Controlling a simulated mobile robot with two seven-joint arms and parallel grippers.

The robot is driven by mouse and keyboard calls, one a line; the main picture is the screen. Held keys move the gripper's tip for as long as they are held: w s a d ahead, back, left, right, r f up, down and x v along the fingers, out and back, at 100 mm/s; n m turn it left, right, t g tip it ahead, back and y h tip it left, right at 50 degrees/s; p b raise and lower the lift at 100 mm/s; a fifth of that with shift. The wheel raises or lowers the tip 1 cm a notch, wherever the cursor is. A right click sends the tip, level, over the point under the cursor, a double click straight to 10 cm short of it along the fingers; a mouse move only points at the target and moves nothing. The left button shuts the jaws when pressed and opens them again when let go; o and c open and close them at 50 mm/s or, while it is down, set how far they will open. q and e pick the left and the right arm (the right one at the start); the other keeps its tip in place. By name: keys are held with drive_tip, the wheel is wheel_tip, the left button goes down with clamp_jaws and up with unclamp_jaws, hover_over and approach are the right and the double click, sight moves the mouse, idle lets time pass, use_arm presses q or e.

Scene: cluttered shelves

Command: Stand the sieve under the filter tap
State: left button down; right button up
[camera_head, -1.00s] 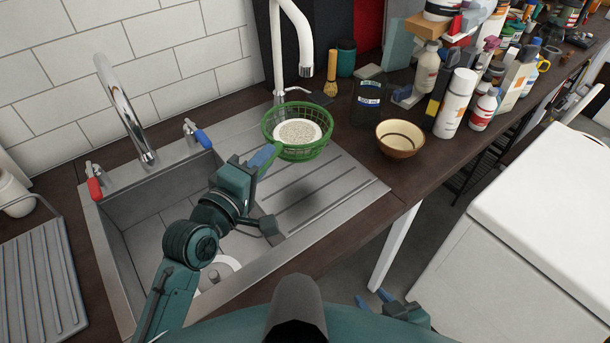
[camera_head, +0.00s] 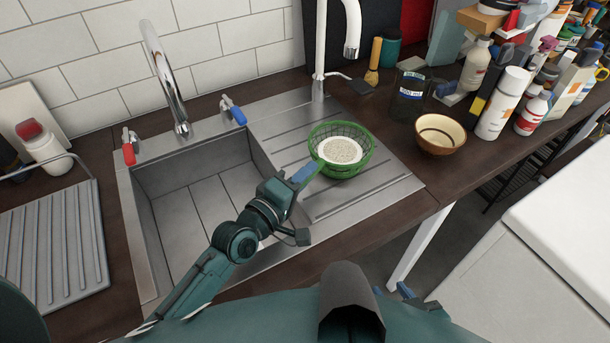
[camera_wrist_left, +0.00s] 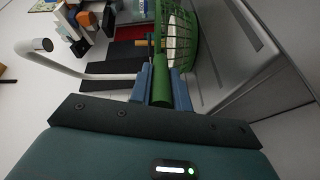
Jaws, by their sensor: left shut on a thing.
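The sieve (camera_head: 355,168) is a green mesh basket with a pale, speckled round mass inside. It is over the draining board (camera_head: 375,195), roughly upright; I cannot tell whether it touches the board. My left gripper (camera_head: 304,174) is shut on its green handle (camera_wrist_left: 161,82), which lies between the blue fingers in the left wrist view. The white filter tap (camera_head: 320,50) stands behind the sieve, its spout end (camera_head: 350,52) above and beyond the basket in the picture. My right gripper (camera_head: 408,291) barely shows at the bottom; its opening is hidden.
A chrome tap (camera_head: 163,75) stands over the empty sink basin (camera_head: 195,215) at left. A tan bowl (camera_head: 440,134), a dark jug (camera_head: 407,95) and a brush (camera_head: 374,60) stand right of the filter tap. Bottles crowd the right. The board's front is clear.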

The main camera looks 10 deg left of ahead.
use_arm(q)
drive_tip(key=c, duration=1.3)
unclamp_jaws()
drive_tip(key=shift+f, duration=0.1)
drive_tip(key=shift+s+a, duration=0.1)
drive_tip(key=shift+s, duration=0.15)
drive_tip(key=v, duration=1.1)
drive_tip(key=shift+s+a+r+b, duration=0.1)
drive_tip(key=shift+s+r+b, duration=0.15)
drive_tip(key=shift+b, duration=0.1)
